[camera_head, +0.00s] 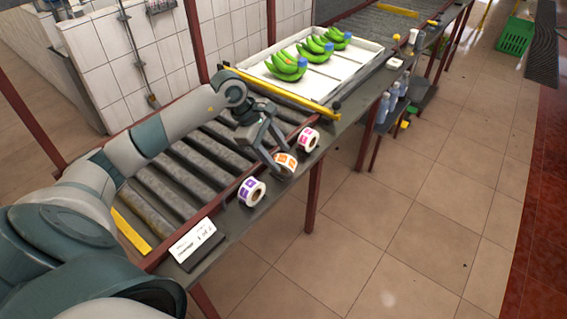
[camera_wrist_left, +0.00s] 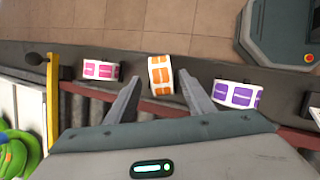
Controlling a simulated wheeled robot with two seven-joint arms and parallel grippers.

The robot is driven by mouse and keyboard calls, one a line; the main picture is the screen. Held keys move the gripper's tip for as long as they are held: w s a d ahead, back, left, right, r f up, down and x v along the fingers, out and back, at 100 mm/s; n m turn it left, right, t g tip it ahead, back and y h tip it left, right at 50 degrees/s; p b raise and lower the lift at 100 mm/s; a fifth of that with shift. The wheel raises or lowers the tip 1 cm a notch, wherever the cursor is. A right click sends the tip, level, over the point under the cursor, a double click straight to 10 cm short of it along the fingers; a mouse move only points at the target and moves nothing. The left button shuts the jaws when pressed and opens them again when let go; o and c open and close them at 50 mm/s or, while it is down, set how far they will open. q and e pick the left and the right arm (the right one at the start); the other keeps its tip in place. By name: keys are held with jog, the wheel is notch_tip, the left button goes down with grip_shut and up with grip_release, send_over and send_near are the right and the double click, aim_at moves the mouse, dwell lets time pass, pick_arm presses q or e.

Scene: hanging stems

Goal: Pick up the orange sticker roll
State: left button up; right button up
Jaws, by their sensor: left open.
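The orange sticker roll (camera_head: 286,163) stands on the dark ledge beside the roller conveyor, between two other rolls. My left gripper (camera_head: 272,160) is open right at it, and a finger partly covers the roll in the head view. In the left wrist view the orange roll (camera_wrist_left: 161,76) lies between and just beyond the tips of my open left gripper (camera_wrist_left: 160,85). No contact shows. My right gripper is not in view.
A pink roll (camera_head: 308,140) and a purple roll (camera_head: 252,191) stand on either side on the same ledge. A white tray (camera_head: 345,78) with green banana bunches (camera_head: 287,68) sits farther back. A label stand (camera_head: 193,241) is nearer. Open floor lies to the right.

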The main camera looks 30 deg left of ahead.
aim_at(280, 157)
pick_arm(q)
jog(key=p+x, duration=0.1)
jog(key=x, duration=0.2)
jog(key=shift+s+d+p, duration=0.1)
jog(key=shift+d+p, duration=0.05)
jog(key=shift+p, duration=0.2)
jog(key=shift+f, duration=0.35)
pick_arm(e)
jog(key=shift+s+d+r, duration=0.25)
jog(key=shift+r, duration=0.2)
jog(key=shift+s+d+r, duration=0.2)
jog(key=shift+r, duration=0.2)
pick_arm(q)
grip_shut()
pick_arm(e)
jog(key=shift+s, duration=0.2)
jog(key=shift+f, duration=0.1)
